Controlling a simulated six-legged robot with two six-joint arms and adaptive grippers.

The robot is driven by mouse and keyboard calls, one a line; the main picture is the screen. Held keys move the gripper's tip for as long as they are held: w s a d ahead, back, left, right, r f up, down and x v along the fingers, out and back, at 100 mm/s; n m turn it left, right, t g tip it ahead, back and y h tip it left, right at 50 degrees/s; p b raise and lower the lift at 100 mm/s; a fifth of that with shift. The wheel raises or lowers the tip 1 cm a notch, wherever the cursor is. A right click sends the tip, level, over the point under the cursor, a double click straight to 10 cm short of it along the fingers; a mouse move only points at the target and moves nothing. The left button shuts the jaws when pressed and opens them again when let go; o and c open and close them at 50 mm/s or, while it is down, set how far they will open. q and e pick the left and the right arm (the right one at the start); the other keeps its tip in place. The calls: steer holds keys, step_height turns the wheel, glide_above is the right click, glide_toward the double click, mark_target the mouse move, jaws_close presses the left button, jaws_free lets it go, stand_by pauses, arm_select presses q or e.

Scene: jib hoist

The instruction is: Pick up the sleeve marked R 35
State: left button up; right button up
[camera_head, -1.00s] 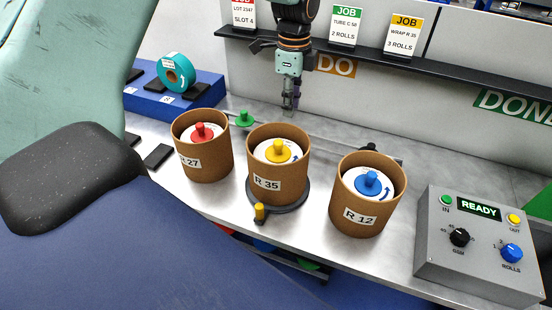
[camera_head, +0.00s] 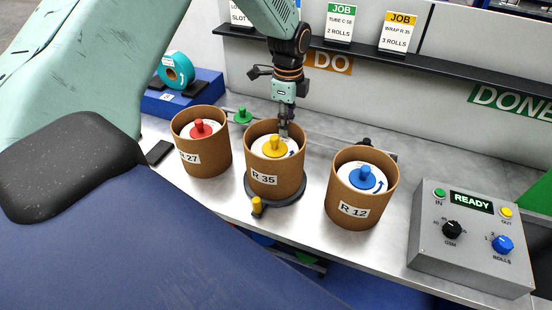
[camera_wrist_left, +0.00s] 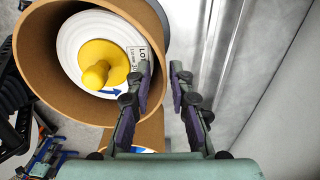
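The sleeve marked R 35 (camera_head: 262,180) is a brown cardboard tube standing upright on a dark round base (camera_head: 290,196). A white disc with a yellow knob (camera_head: 275,146) sits inside it. My left gripper (camera_head: 283,131) points down at the sleeve's far rim. In the left wrist view the sleeve (camera_wrist_left: 38,75) is at upper left, and the gripper (camera_wrist_left: 161,72) is open with its fingers apart. One finger overlaps the sleeve's inside edge and the other is outside the rim. I cannot tell how deep the fingertips are. My right gripper is not in view.
The sleeve with the red knob (camera_head: 205,160) stands to the left, and the sleeve R 12 (camera_head: 355,205) to the right. A control box (camera_head: 475,240) reading READY is at far right. A black shelf (camera_head: 350,48) with job cards runs along the back wall.

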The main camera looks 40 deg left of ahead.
arm_select(q)
steer(key=shift+s+r, duration=0.1)
steer(key=shift+s, duration=0.1)
steer(key=shift+c, duration=0.6)
steer(key=shift+a, duration=0.2)
steer(key=shift+c, duration=0.8)
steer(key=shift+w+a+f, duration=0.15)
steer(key=shift+w+f, duration=0.1)
jaws_close()
steer(key=shift+s+r, duration=0.1)
steer(key=shift+s, duration=0.05)
